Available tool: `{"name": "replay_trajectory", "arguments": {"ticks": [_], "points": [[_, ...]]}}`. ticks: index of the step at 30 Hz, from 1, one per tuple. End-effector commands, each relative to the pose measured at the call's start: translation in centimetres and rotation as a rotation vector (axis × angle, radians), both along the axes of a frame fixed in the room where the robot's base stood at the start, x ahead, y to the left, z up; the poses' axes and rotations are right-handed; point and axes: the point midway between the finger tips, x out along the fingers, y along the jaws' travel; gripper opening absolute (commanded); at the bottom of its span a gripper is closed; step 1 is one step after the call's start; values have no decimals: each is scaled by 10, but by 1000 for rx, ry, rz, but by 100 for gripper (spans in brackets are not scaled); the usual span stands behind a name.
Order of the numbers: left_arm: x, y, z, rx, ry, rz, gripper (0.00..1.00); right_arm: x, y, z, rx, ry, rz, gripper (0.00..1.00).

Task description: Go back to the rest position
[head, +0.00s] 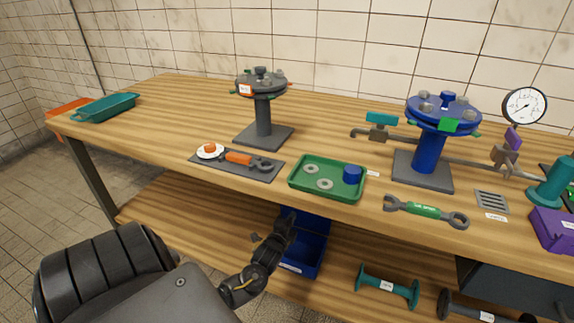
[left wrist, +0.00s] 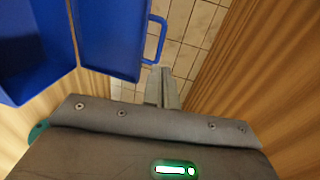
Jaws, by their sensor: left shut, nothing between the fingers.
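My left gripper (head: 287,226) is in front of the workbench's front edge, below the bench top, near a blue bin on the lower shelf. In the left wrist view its fingers (left wrist: 162,88) are together with nothing between them. The floor tiles and a blue bin (left wrist: 100,35) with a handle show beyond the fingers; I cannot tell whether the fingers touch the bin. My right gripper is not in either view.
The wooden bench (head: 190,105) holds a green tray (head: 298,186), a dark mat (head: 262,174), a grey flange stand (head: 263,120), a blue flange stand (head: 430,155) and a wrench (head: 425,211). The blue bin (head: 309,250) and a teal spool (head: 387,287) are below.

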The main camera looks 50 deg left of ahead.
Motion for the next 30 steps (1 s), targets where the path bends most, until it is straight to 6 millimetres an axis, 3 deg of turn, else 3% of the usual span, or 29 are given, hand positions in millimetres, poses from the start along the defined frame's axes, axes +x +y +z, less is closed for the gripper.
{"name": "replay_trajectory", "arguments": {"ticks": [7,23,26,29,30], "points": [[-26,-11,4,0,0,1,0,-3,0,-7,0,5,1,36],[-29,-12,4,-25,-9,5,0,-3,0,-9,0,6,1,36],[-31,-13,-6,-146,-4,29,0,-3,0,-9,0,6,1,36],[-35,-25,-34,-394,49,74,0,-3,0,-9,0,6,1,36],[-42,-39,-54,-523,93,107,0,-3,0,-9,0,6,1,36]]}}
